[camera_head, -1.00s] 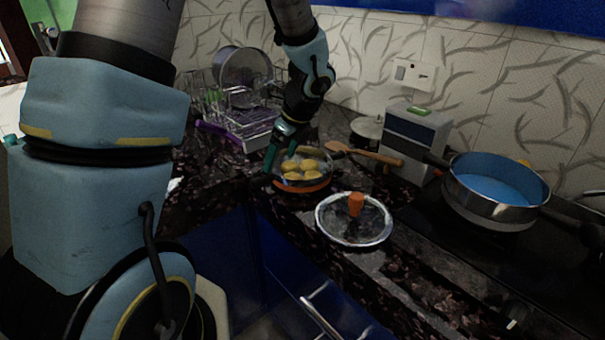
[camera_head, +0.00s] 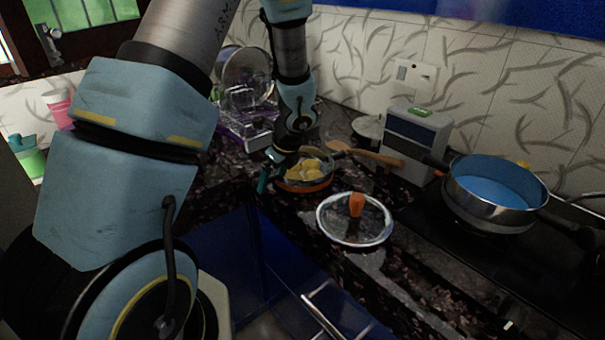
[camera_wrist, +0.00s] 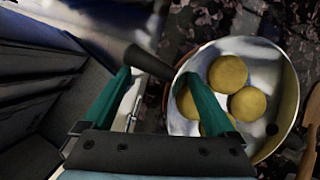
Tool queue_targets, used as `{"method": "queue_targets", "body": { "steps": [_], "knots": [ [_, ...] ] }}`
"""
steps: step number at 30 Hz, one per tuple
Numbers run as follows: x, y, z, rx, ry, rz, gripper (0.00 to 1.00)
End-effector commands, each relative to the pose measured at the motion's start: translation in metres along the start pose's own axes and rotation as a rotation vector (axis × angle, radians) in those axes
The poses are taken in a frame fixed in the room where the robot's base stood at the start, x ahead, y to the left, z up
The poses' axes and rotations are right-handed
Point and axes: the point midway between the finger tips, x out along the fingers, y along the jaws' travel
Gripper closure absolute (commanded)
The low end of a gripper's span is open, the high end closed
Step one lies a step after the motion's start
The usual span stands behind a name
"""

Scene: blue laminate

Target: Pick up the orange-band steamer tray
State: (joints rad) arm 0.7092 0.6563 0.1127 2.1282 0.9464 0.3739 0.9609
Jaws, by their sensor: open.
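The orange-band steamer tray (camera_head: 312,187) sits on the dark speckled counter near its front edge, with several round yellow-brown buns (camera_head: 304,170) in it. The tray also shows in the wrist view, where its pale inside (camera_wrist: 207,62) and a dark handle (camera_wrist: 150,62) at its left are visible. My gripper (camera_head: 275,174) is open and empty at the tray's left side. In the wrist view my gripper (camera_wrist: 160,98) has its right finger over the tray's left rim and its left finger outside, over the counter edge. I cannot tell whether either finger touches the tray.
A glass lid with an orange knob (camera_head: 356,205) lies just right of the tray. A wooden spoon (camera_head: 370,156) lies behind it. A dish rack (camera_head: 245,125) stands at the back left, and a blue-lined pan (camera_head: 495,188) is on the right.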

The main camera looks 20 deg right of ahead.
Motion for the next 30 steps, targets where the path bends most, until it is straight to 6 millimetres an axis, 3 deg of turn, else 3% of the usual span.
{"method": "queue_targets", "body": {
  "steps": [2, 24, 30],
  "knots": [
    [-0.0002, -0.0001, 0.0, 0.0, 0.0, 0.0, 0.16],
    [-0.0003, 0.0002, 0.0002, 0.0, 0.0, 0.001, 1.0],
    [-0.0003, 0.0002, 0.0002, 0.0, 0.0, 0.001, 1.0]
  ]
}}
